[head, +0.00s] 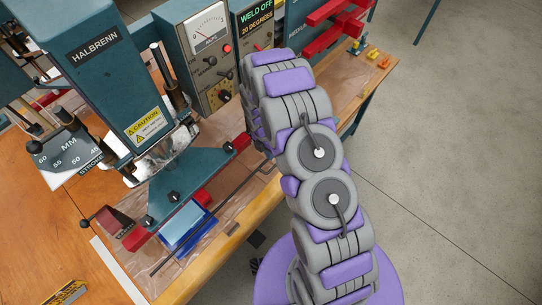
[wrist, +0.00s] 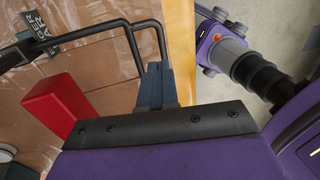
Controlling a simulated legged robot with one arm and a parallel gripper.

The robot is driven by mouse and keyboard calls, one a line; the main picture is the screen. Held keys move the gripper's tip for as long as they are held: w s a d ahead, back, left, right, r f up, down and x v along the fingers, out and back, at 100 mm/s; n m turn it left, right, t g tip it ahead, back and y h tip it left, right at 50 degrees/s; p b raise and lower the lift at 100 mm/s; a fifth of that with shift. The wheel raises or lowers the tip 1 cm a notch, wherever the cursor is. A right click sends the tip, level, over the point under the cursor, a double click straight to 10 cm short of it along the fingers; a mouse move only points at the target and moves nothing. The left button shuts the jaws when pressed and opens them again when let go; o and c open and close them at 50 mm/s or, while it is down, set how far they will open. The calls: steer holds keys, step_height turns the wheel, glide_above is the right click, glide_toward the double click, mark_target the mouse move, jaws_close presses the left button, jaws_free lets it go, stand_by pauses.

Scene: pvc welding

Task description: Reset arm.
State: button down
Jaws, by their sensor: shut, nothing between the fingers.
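My arm (head: 320,170) rises from its purple base at the lower right and bends over the table edge in the head view. My gripper is hidden behind the arm there. In the wrist view my gripper (wrist: 154,72) shows as two narrow blue-grey fingers close together, with nothing seen between them. A bent black rod (wrist: 100,34) passes beside the fingertips; I cannot tell whether they touch. A red block (wrist: 55,107) lies to the left of the fingers.
The HALBRENN welding machine (head: 125,75) stands on the wooden table (head: 55,225). A grey control box (head: 208,55) with a dial is behind it. A blue tray (head: 186,232) sits in front of the machine. Red racks (head: 325,30) are at the back. Concrete floor (head: 460,140) is open at right.

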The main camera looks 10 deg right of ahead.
steer(key=a+v, duration=0.1)
steer(key=v, duration=0.7)
steer(key=s+d+r+m+b, duration=0.3)
steer(key=s+r+m+b, duration=0.3)
steer(key=s+r+m, duration=0.9)
steer(key=s+r+m+b, duration=0.2)
steer(key=s+m, duration=0.3)
steer(key=s, duration=0.5)
steer(key=s+d+r+m+y+b, duration=0.1)
steer(key=s+m, duration=0.4)
steer(key=s, duration=0.6)
steer(key=shift+d+r+b, duration=0.2)
steer(key=shift+r+b, duration=0.6)
steer(key=shift+r, duration=0.2)
steer(key=c, duration=1.8)
jaws_free()
steer(key=shift+w, duration=0.1)
